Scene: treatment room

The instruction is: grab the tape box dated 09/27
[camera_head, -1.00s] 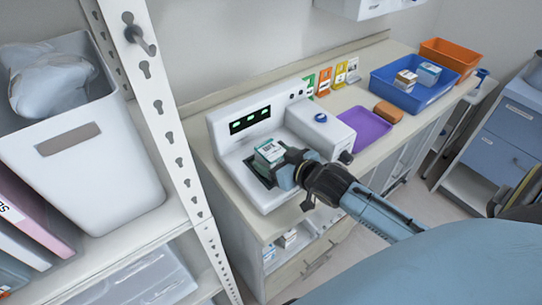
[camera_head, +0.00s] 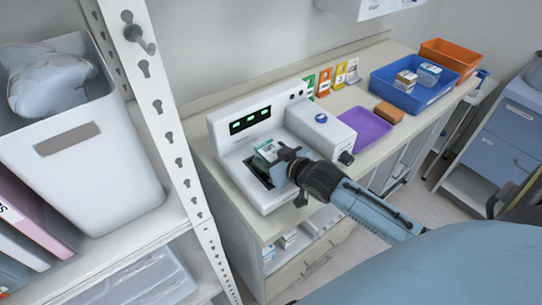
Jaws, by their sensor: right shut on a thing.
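A small white and teal tape box (camera_head: 268,149) is at the dark recess of a white machine (camera_head: 226,155) with a lit green display. My right gripper (camera_head: 281,162) is shut on this box and hides part of it. The box looks tilted; I cannot tell whether it still touches the recess. Its date is too small to read. Two more small boxes, one brown and white (camera_head: 405,80) and one white and blue (camera_head: 429,73), are in the blue tray (camera_head: 399,97). My left gripper is not in view.
A purple tray (camera_head: 370,130) and a brown block (camera_head: 389,113) lie right of the machine. Coloured cards (camera_head: 325,82) stand by the wall. An orange bin (camera_head: 452,57) is at the far end. A white shelf post (camera_head: 170,130) stands close on the left.

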